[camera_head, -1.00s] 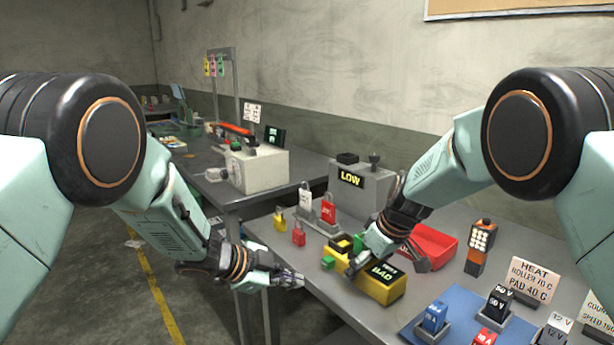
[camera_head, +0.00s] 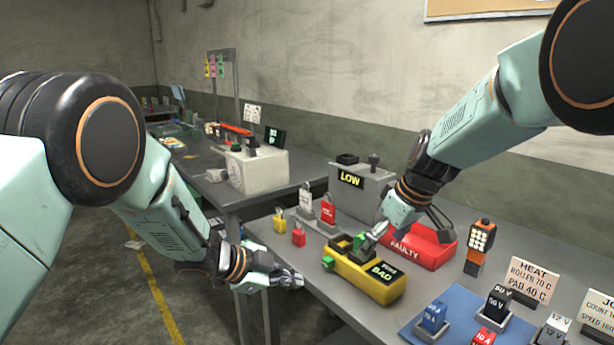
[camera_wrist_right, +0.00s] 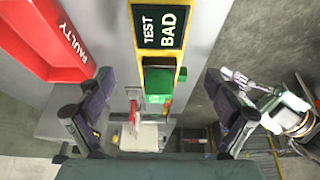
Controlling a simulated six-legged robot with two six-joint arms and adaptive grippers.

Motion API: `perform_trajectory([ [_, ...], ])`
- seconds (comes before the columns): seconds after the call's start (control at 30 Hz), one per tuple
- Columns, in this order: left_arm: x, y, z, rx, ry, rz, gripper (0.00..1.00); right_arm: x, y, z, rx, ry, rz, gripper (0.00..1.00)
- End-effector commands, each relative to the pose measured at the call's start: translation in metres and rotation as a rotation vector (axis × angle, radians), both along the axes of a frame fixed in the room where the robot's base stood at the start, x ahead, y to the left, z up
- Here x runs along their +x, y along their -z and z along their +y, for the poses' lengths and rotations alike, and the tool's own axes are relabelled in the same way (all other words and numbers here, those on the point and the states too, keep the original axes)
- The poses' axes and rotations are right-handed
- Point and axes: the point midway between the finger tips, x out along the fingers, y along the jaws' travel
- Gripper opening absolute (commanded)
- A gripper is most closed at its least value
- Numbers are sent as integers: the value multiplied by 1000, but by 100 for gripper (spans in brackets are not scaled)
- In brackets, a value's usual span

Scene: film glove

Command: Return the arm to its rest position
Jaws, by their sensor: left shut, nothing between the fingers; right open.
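My right gripper (camera_head: 372,240) is over the near table, just behind the yellow tester (camera_head: 363,273). In the right wrist view its two fingers (camera_wrist_right: 160,118) are wide apart, with the tester's green block (camera_wrist_right: 158,82) between them in the picture and nothing gripped. The tester's screen (camera_head: 381,271) reads "TEST BAD". My left gripper (camera_head: 290,281) is shut and empty beside the table's left edge. The left gripper also shows at the right of the wrist view (camera_wrist_right: 245,88).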

Motion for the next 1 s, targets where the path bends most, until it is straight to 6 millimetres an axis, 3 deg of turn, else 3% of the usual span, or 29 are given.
perform_trajectory([
  [0.5,0,0,0,0,0,0,0,25,81,20,0,-1,3,92],
  [0.73,17,1,-22,2,2,-1,0,26,79,20,0,0,0,92],
  [1.0,-3,0,7,-1,-4,1,0,25,79,20,0,0,1,92],
])
